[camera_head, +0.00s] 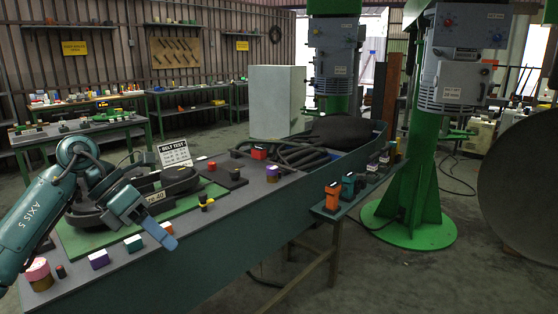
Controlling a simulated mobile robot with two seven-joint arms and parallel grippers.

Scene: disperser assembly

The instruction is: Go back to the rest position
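My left arm comes in from the left, and its blue gripper (156,228) hangs above the near left part of the long workbench (222,236). One long finger shows clearly, pointing down to the right. The other finger is not clear, so I cannot tell whether the gripper is open or shut. I see nothing held in it. Behind it a black belt (178,181) lies on a green mat (84,239). My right gripper is not in view.
A pink-topped cylinder (38,273) stands at the left. A lower side shelf (330,213) and green machine columns (422,150) stand to the right.

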